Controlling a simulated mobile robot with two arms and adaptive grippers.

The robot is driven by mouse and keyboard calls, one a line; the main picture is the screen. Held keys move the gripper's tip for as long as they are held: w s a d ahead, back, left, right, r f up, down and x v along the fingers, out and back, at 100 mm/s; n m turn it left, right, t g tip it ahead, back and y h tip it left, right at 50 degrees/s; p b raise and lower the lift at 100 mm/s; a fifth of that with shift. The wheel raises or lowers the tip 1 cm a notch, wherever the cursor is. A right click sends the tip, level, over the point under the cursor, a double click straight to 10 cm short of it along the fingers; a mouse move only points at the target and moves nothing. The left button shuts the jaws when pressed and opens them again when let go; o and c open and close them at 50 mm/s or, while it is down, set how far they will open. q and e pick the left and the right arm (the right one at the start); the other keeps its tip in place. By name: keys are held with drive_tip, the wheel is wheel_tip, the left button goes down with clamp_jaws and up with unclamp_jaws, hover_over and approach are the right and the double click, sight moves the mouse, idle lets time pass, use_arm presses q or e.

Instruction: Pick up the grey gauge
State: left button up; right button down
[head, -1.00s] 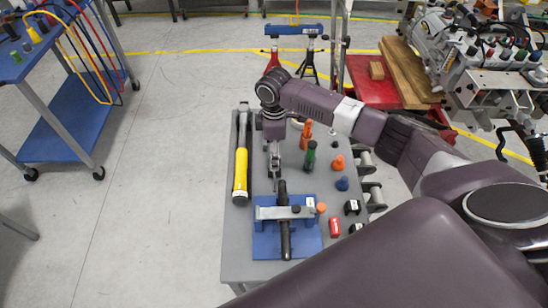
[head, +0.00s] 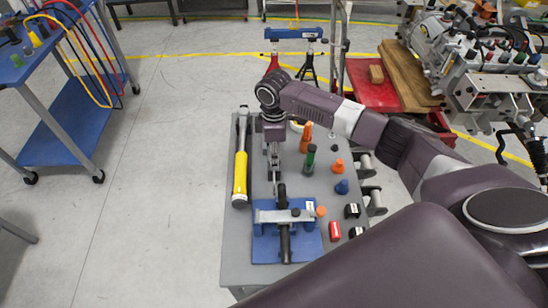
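A blue fixture (head: 265,247) with a grey metal crossbar (head: 267,215) sits at the near part of the grey bench. A dark grey rod-like piece (head: 285,242) runs through it; it may be the grey gauge, but I cannot be sure. My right arm comes in from the right, and its gripper (head: 274,175) hangs over the bench just beyond the rod's far end. The fingers look thin and close together, and whether they are open or touch anything cannot be made out. My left gripper is not in view.
Right of the gripper stand a green piece (head: 309,160), an orange piece (head: 306,137) and a blue piece (head: 342,187). A red piece (head: 335,231) lies right of the fixture. Open floor lies left.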

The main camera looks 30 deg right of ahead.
wheel_tip(320, 180, up, 20)
drive_tip(key=b, duration=0.2)
drive_tip(key=shift+b, duration=0.35)
drive_tip(key=shift+f, duration=0.1)
